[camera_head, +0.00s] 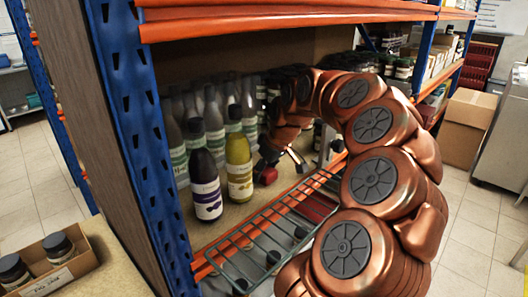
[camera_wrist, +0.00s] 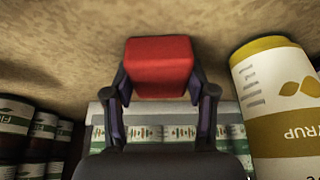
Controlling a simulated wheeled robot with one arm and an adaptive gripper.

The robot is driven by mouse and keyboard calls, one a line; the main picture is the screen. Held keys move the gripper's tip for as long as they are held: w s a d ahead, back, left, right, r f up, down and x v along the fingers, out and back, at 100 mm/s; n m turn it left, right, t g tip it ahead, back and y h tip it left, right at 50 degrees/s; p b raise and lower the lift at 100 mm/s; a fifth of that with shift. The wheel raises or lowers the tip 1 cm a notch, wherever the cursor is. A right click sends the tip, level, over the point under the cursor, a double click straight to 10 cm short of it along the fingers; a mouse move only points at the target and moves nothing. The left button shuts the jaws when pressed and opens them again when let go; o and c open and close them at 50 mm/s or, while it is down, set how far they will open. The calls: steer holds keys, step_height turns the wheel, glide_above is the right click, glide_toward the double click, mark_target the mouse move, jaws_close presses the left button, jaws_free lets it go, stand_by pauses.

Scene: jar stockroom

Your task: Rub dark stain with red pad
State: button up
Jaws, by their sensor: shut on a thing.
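The red pad (camera_wrist: 160,62) is a red block held between the two fingers of my gripper (camera_wrist: 160,92) in the wrist view. The head view shows the pad (camera_head: 268,175) low over the tan shelf board (camera_head: 237,212), right of the yellow-green bottle. My gripper (camera_head: 280,165) is partly hidden by my copper-coloured arm there. The pad is at or close to the mottled tan surface (camera_wrist: 70,45) in the wrist view; I cannot tell whether they touch. I cannot make out a distinct dark stain in either view; the pad, arm and bottles cover parts of the board.
A dark purple bottle (camera_head: 205,185) and a yellow-green bottle (camera_head: 239,170) stand left of the pad, with several grey bottles behind. A yellow-capped syrup jar (camera_wrist: 275,105) stands close right in the wrist view. A wire rack (camera_head: 225,262) juts out at the shelf front.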

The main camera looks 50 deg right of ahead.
steer(key=shift+a+r, duration=0.15)
steer(key=shift+a, duration=0.15)
steer(key=shift+r+p, duration=1.15)
steer(key=shift+r, duration=2.9)
steer(key=shift+a+f, duration=0.1)
steer(key=shift+a, duration=0.05)
